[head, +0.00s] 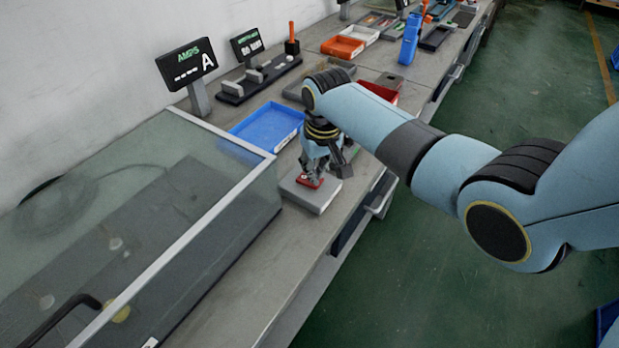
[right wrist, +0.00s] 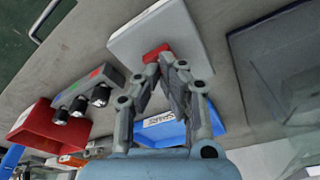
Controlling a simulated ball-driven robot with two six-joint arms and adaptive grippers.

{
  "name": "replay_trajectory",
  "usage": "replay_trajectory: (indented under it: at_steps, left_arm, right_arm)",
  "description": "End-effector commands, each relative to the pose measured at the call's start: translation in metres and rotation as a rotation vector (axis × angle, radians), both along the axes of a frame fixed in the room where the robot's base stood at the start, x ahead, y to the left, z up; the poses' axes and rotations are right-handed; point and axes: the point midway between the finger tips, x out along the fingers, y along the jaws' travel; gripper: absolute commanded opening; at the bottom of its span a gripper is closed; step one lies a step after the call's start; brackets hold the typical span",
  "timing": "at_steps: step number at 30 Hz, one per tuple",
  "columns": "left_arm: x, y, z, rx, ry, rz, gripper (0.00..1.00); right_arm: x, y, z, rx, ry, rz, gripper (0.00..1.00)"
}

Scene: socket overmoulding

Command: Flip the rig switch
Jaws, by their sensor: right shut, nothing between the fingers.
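The rig switch is a red piece (head: 309,182) on top of a light grey box (head: 318,201) near the front edge of the bench. In the right wrist view the red piece (right wrist: 156,52) lies on the pale box (right wrist: 190,28), partly hidden by my fingertips. My right gripper (head: 316,174) points down over the box, shut and empty. Its fingertips (right wrist: 163,62) are at the red piece in both views; I cannot tell whether they touch it. My left gripper is not in view.
A glass-covered rig (head: 130,220) with a metal frame stands left of the box. A blue tray (head: 240,133) lies behind it, with an "A" display (head: 187,64) beyond. A red bin (head: 378,90) stands farther along. A block with black knobs (right wrist: 80,102) shows in the wrist view.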

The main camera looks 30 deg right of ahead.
Motion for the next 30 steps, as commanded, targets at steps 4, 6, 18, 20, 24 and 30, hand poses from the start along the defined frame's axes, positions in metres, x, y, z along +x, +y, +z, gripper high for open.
replay_trajectory:
  at_steps: [4,6,18,20,24,30]
  left_arm:
    - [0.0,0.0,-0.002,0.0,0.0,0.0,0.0]
    - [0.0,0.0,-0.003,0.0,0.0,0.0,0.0]
    - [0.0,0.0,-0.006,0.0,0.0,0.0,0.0]
    - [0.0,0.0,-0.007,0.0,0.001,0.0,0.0]
    - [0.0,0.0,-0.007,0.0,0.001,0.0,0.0]
    - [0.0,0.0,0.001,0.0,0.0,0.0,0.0]
  right_arm:
    - [0.0,0.0,-0.003,0.0,0.0,0.0,0.0]
    - [0.0,0.0,-0.004,0.0,0.0,0.0,0.0]
    - [0.0,0.0,-0.01,0.0,0.0,0.0,0.0]
    - [0.0,0.0,-0.011,0.0,0.0,0.0,0.0]
    - [0.0,0.0,-0.012,0.0,-0.001,0.0,0.0]
    - [0.0,0.0,-0.004,0.0,-0.001,0.0,0.0]
